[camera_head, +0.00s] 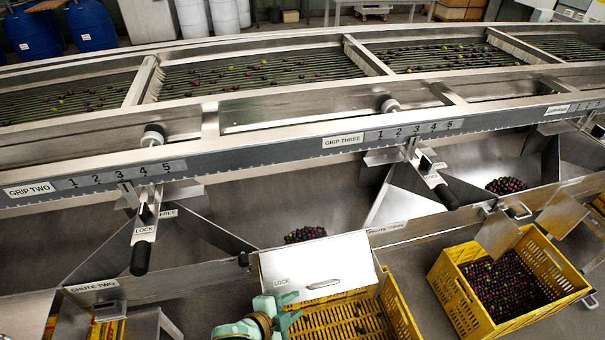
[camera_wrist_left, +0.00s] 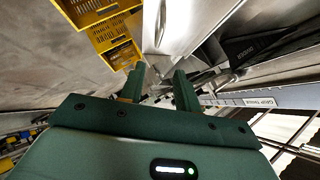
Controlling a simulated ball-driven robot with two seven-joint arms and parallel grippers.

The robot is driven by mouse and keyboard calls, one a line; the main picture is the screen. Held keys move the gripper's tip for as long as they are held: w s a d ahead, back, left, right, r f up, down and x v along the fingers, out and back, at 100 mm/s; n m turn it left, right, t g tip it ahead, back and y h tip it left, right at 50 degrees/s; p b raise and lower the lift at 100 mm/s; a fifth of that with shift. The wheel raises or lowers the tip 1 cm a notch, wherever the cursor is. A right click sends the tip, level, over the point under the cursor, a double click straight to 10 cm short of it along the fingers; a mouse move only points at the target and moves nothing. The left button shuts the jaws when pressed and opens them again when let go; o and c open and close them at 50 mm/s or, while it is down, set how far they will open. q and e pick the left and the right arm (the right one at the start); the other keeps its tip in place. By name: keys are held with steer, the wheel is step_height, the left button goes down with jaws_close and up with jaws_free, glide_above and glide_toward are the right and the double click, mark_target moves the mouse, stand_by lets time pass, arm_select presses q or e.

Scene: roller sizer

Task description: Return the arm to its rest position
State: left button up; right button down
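My left gripper (camera_head: 287,309) is low in the middle of the head view, in front of the metal chute flap (camera_head: 330,258) and over the left rim of a yellow crate. In the left wrist view its two green fingers (camera_wrist_left: 159,86) stand apart with nothing between them. The flap carries a LOCK label and a handle; the gripper's tips are just below it, and I cannot tell whether they touch. My right gripper is in neither view.
A yellow crate (camera_head: 394,312) with only a few dark fruits is beside the gripper. Another yellow crate (camera_head: 565,267) at right holds many olives. Black-handled levers (camera_head: 142,255) hang from the sizer's front rail (camera_head: 265,154). Metal hoppers stand behind the flap.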

arm_select(q)
steer(key=s+a+f+n+g+y, duration=0.1)
steer(key=s+a+f+n+y, duration=0.3)
steer(key=a+f, duration=0.4)
steer(key=s+a+f+n+g+y, duration=0.1)
steer(key=s+a+f+n, duration=0.35)
steer(key=a+f, duration=0.25)
steer(key=s+a+f+n+g, duration=0.1)
steer(key=s+f+n+g, duration=0.1)
steer(key=s, duration=0.8)
steer(key=s+a+f+n+g+y, duration=0.1)
steer(key=s+a+f+n+g, duration=0.1)
steer(key=s, duration=0.8)
steer(key=s+a+f+n+g+y, duration=0.1)
steer(key=s+f, duration=0.3)
steer(key=s, duration=0.6)
steer(key=shift+s+a+f+n+g, duration=0.15)
steer(key=shift+a+f+n+g, duration=0.15)
steer(key=shift+a+n+g, duration=0.25)
